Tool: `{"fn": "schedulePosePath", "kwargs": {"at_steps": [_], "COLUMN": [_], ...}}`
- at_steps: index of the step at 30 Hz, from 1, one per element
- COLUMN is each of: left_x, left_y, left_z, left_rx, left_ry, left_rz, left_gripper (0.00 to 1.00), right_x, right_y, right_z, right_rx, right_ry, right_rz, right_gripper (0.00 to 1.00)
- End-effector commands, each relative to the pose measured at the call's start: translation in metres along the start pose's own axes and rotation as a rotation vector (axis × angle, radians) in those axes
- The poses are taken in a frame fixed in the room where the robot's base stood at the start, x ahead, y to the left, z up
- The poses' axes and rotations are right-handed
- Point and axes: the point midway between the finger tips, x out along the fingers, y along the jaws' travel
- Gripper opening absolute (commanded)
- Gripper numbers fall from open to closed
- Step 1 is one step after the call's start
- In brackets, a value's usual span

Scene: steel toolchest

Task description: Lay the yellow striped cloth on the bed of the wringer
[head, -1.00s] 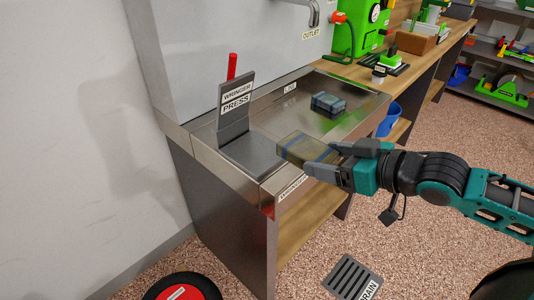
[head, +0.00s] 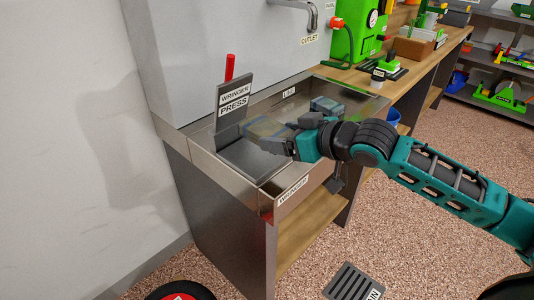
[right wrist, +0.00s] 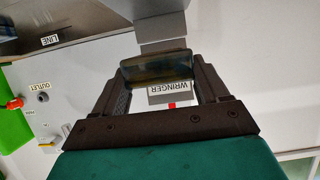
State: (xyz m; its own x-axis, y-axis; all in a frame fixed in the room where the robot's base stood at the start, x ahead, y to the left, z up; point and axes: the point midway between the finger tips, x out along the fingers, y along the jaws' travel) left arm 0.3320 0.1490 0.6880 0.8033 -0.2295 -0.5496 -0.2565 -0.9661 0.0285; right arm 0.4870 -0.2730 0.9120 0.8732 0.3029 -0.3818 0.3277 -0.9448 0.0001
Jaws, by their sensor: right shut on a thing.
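In the head view the cloth is partly hidden by the fingers and looks blurred. It appears over the back right part of the wringer bed (head: 250,160), a flat dark grey plate; I cannot tell whether they touch. In the right wrist view the cloth (right wrist: 157,68) lies between the two fingers, in front of the wringer press label. The upright wringer press plate (head: 233,108) with its red handle (head: 230,67) stands at the bed's back left. My left gripper is out of view.
A folded blue-grey cloth (head: 328,106) lies in the steel basin to the right. The wringer's steel rim (head: 222,172) borders the bed. The front left part of the bed is bare.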

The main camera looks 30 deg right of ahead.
Motion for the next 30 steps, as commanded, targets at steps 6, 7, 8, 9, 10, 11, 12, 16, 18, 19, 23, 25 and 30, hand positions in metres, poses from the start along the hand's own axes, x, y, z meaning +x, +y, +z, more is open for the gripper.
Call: {"fn": "schedulePosePath", "kwargs": {"at_steps": [6,7,8,9,10,11,12,16,18,19,23,25,30], "left_x": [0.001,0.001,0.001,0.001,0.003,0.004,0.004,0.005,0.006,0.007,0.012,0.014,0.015], "left_y": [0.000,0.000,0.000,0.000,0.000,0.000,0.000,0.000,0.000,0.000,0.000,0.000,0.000], "left_z": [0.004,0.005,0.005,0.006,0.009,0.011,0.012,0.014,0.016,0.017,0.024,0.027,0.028], "left_rx": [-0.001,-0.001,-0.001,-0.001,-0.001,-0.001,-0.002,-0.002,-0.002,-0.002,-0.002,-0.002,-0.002], "left_ry": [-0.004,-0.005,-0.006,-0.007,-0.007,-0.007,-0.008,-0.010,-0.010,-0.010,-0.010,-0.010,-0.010], "left_rz": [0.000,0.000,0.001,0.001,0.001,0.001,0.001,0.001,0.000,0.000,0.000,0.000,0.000], "left_gripper": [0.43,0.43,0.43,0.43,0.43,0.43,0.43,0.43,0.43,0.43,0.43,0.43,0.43], "right_x": [0.030,0.034,0.037,0.041,0.044,0.045,0.046,0.049,0.051,0.052,0.061,0.065,0.070], "right_y": [0.000,0.000,-0.001,-0.001,-0.001,-0.001,-0.001,-0.001,-0.001,-0.001,-0.001,-0.001,-0.001], "right_z": [-0.014,-0.016,-0.017,-0.019,-0.011,-0.005,-0.001,0.004,0.010,0.014,0.035,0.045,0.047], "right_rx": [0.002,0.002,0.001,0.000,0.000,0.000,0.000,-0.001,0.000,0.001,0.001,0.001,-0.002], "right_ry": [0.006,0.005,0.005,0.004,-0.002,-0.004,-0.002,0.000,-0.001,-0.002,-0.002,-0.003,0.002], "right_rz": [-0.001,-0.001,-0.002,-0.003,-0.003,-0.002,-0.003,-0.003,-0.003,-0.003,-0.002,-0.002,-0.003], "right_gripper": [0.38,0.38,0.38,0.38,0.38,0.38,0.38,0.38,0.38,0.38,0.38,0.38,0.38]}}
